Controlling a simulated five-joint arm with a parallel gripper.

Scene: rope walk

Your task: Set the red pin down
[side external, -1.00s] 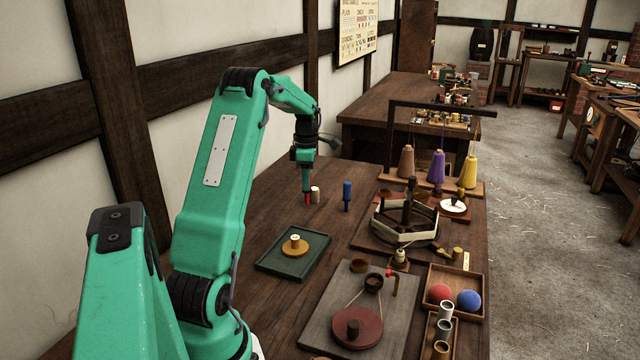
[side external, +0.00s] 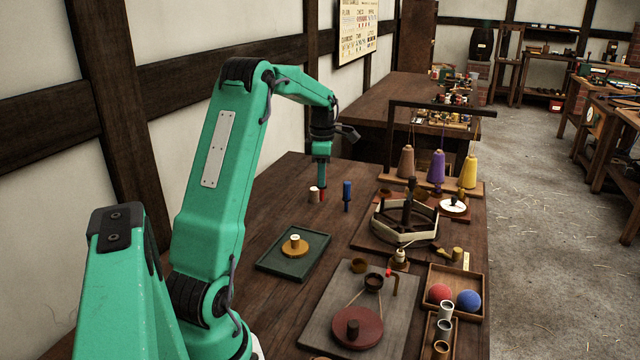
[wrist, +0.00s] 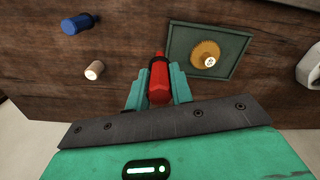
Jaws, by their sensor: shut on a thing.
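My gripper (side external: 321,185) is shut on the red pin (side external: 322,195), which hangs roughly upright below the fingers at the far part of the table. In the wrist view the red pin (wrist: 159,80) shows between the two green fingers. In the side view its lower end is at or close to the table top; I cannot tell whether it touches. It is between a short cream peg (side external: 314,194), close on its left, and a blue pin (side external: 347,196) standing on its right.
A green tray (side external: 265,264) with a yellow disc (side external: 295,246) lies nearer the camera. A wooden reel frame (side external: 375,228) and a spool rack (side external: 480,188) stand to the right. Bare table lies between the pins and the tray.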

